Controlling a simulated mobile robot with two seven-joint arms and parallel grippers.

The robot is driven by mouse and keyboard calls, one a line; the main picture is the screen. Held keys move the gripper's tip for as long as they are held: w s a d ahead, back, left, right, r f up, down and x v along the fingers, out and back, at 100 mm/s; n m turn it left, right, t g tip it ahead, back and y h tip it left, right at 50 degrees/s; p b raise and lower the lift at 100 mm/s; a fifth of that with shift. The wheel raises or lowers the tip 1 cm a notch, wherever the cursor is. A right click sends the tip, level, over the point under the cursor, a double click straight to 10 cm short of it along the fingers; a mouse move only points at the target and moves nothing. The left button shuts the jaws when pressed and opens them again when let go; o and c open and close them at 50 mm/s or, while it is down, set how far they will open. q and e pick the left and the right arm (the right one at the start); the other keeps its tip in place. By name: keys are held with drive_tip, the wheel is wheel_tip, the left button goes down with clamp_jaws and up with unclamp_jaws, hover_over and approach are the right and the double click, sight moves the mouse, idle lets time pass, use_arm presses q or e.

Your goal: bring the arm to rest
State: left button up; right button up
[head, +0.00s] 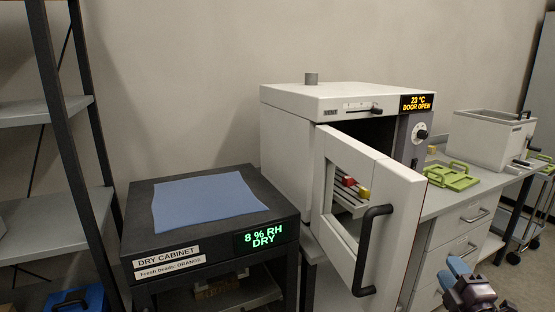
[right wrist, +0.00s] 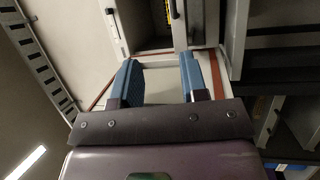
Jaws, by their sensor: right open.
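My right gripper (head: 459,266) is at the bottom right of the head view, right of the open oven door and in front of the drawers. Its blue fingers stand apart with nothing between them in the right wrist view (right wrist: 160,78). My left gripper is in neither view. The white oven (head: 330,97) has its door (head: 400,190) swung open toward me, with a dark handle (head: 366,250). The oven display reads 23 °C, DOOR OPEN. Red and yellow pieces (head: 349,181) show on a rack by the opening.
A dark dry cabinet (head: 290,222) with a blue mat (head: 205,200) on top stands left of the oven; its display reads 8 % RH, DRY. Green trays (head: 450,177) and a grey bath (head: 490,140) sit on the right counter. A shelf rack (head: 60,160) stands left.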

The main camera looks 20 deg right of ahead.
drive_tip(key=s+a+f+m+g+y, duration=0.3)
drive_tip(key=a+f+m+g, duration=0.2)
drive_tip(key=a+f+m, duration=0.75)
drive_tip(key=s+a+f+g+y, duration=0.3)
drive_tip(key=s+a+f, duration=0.6)
drive_tip(key=a+f, duration=0.3)
drive_tip(key=shift+s+a, duration=0.2)
drive_tip(key=shift+a, duration=0.9)
